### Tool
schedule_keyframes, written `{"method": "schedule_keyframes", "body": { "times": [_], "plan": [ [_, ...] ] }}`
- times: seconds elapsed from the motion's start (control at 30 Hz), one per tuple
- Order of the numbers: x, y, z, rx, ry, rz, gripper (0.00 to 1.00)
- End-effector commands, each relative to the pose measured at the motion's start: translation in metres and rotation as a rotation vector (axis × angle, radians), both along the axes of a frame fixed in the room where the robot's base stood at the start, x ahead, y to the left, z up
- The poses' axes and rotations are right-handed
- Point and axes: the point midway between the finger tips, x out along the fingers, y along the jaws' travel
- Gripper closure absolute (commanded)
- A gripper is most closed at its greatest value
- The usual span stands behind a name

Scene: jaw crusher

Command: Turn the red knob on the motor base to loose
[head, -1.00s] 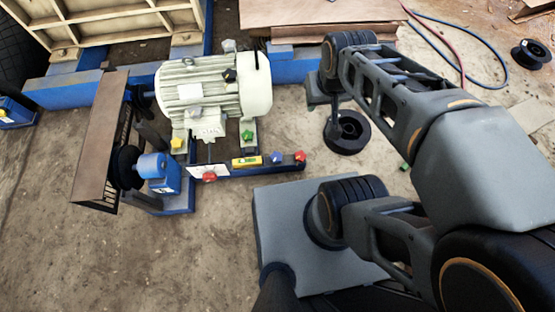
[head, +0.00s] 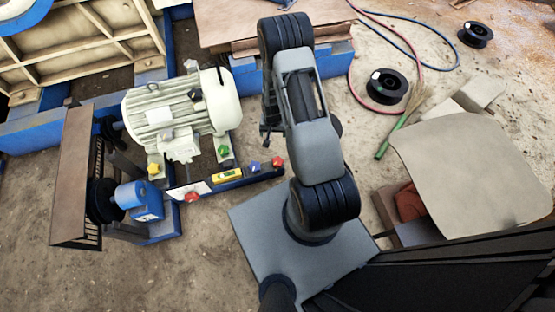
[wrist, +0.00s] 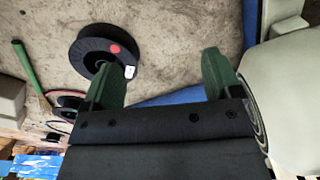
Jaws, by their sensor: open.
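The cream motor (head: 180,112) stands on a blue motor base (head: 240,183) at the left of the head view. One red knob (head: 192,197) sits at the base's front by a white plate. Another red knob (head: 278,161) is at the bar's right end, beside a blue knob (head: 254,166). A yellow knob (head: 154,169) and a green knob (head: 223,150) sit by the motor's feet. My gripper (wrist: 162,66) is open and empty in the wrist view, with the motor's rounded cream side (wrist: 290,95) at the right. My arm mostly hides the gripper in the head view. No knob shows in the wrist view.
A black cable spool (head: 387,86) lies on the floor behind my arm; a spool (wrist: 98,50) also shows in the wrist view. A green-handled broom (head: 398,127) and a beige sheet (head: 470,175) are at right. Bare floor lies in front of the motor base.

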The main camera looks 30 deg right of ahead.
Motion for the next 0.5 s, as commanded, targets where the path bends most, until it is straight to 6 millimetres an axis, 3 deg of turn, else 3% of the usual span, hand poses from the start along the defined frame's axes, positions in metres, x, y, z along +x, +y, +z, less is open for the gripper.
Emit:
{"method": "schedule_keyframes", "body": {
  "times": [0.03, 0.13, 0.5],
  "plan": [
    [-0.007, -0.002, -0.019, 0.003, 0.014, -0.018, 0.16],
    [-0.017, -0.004, -0.046, 0.006, 0.024, -0.050, 0.16],
    [-0.031, -0.006, -0.104, 0.009, 0.035, -0.085, 0.16]
  ]
}}
